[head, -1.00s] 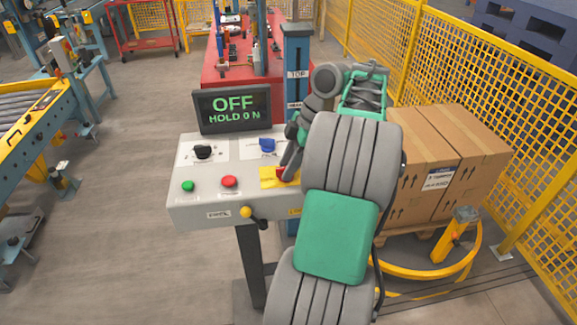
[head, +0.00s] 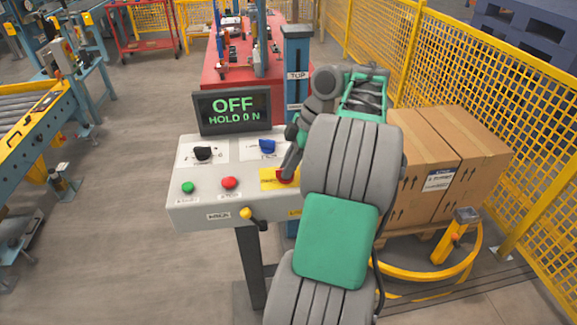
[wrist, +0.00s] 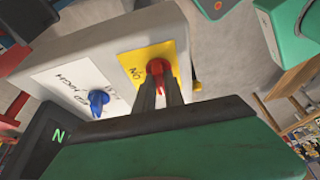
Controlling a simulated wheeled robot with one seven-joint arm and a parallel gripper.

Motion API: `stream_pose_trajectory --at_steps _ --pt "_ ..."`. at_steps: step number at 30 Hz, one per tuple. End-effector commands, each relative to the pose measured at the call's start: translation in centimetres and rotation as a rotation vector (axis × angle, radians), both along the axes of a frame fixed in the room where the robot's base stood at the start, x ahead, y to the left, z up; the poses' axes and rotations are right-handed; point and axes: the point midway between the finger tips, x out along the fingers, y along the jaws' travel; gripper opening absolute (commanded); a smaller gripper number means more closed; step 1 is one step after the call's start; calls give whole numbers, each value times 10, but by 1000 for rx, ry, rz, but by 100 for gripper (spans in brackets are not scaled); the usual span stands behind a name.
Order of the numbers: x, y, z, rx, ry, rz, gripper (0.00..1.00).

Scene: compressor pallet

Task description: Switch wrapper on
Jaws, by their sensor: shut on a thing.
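The control box (head: 205,207) stands on a post, with a display (head: 232,110) reading "OFF" and "HOLD 0 N". A red rotary switch (head: 285,176) sits on a yellow plate (head: 266,180) at its right side, partly hidden by my gripper. In the wrist view the red switch (wrist: 158,67) is between my fingertips, on the yellow plate (wrist: 135,63) marked "ON". My gripper (wrist: 160,84) is shut on the red switch; it also shows in the head view (head: 288,168).
The box also carries a black knob (head: 203,153), a blue knob (head: 267,146), a green button (head: 188,187), a red button (head: 229,183) and a yellow-tipped lever (head: 247,213). Floor at left is open.

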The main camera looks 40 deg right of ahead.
Motion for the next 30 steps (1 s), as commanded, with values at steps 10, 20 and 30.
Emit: stream_pose_trajectory --at_steps 10,20,30 --pt "-1 1 -3 -3 -2 -186 0" --pt "-2 3 -3 -2 -2 -489 0" --pt "-2 5 -3 -1 -1 -811 0"
